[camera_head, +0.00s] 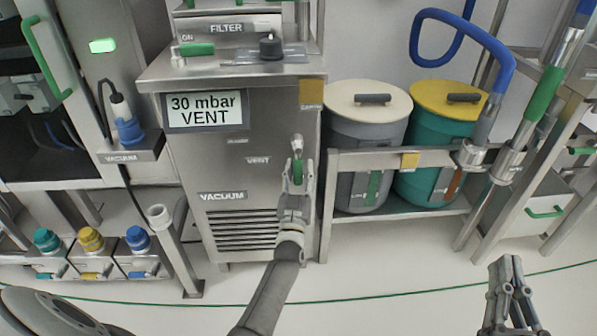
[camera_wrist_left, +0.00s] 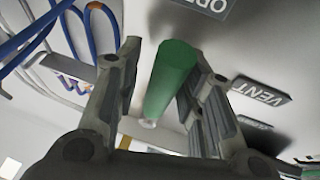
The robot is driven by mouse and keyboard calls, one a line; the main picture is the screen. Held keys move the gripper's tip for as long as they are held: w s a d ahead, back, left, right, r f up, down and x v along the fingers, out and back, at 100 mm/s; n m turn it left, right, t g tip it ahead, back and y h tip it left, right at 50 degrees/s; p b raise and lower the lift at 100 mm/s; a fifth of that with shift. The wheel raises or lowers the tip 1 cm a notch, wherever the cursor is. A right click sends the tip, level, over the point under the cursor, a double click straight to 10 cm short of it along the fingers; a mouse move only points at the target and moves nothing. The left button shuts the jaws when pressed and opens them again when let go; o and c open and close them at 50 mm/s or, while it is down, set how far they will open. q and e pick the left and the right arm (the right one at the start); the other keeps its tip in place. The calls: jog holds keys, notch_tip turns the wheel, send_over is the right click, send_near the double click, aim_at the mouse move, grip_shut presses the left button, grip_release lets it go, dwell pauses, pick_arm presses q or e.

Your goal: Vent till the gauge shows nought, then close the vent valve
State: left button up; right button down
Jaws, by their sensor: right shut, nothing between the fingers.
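The gauge display (camera_head: 205,109) on the steel vacuum cabinet reads "30 mbar VENT". The vent valve has a green handle (camera_head: 298,172) on the cabinet front, right of the "VENT" label (camera_head: 258,160); the handle hangs roughly downward. My left gripper (camera_head: 298,180) is at this handle with its fingers on either side. In the left wrist view the green handle (camera_wrist_left: 172,78) lies between the open fingers, close to the right finger and with a gap to the left one. My right gripper (camera_head: 508,268) is shut and empty, low at the right over the floor.
A grey bin (camera_head: 340,135) and a teal bin with a yellow lid (camera_head: 450,108) stand on a rack right of the cabinet. A blue hose (camera_head: 500,60) loops above them. The cabinet top holds a filter switch with a green handle (camera_head: 197,49). The floor in front is clear.

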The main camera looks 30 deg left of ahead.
pick_arm(q)
jog(key=shift+s, duration=0.1)
jog(key=v, duration=1.2)
jog(key=shift+a, duration=0.1)
